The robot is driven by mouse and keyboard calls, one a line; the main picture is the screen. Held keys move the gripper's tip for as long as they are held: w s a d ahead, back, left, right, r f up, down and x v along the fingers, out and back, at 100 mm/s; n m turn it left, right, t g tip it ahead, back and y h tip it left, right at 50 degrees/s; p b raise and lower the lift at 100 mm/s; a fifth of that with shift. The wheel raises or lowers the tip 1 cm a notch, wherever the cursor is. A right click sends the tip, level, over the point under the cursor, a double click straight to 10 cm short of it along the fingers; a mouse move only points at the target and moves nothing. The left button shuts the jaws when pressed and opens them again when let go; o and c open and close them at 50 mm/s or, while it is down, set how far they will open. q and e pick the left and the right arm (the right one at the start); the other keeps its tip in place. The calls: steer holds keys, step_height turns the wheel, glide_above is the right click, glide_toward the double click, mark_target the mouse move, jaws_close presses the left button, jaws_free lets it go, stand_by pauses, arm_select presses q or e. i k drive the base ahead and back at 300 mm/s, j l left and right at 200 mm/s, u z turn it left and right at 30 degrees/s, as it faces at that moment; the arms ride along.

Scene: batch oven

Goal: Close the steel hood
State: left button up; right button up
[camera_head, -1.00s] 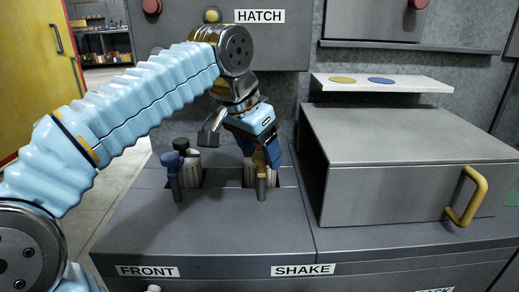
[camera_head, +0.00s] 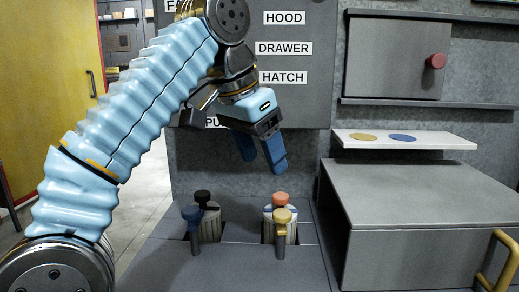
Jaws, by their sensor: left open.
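A grey steel box-shaped cover (camera_head: 425,210), which looks like the hood, sits at the right on the grey counter. My left gripper (camera_head: 262,156) is open and empty, pointing down above and behind the levers, left of the cover. It touches nothing that I can see. My right gripper is not in view.
An orange-topped lever (camera_head: 280,198) and a yellow-topped lever (camera_head: 282,216) stand below my left gripper. A blue lever (camera_head: 192,214) and a black one (camera_head: 203,197) stand left of them. A white shelf (camera_head: 440,141) is above the cover. A label panel (camera_head: 300,100) is behind.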

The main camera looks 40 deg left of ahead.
mark_target(415, 225)
steer(key=k+l, duration=0.45)
steer(key=l, duration=0.25)
steer(key=k+l, duration=0.25)
steer(key=l, duration=0.1)
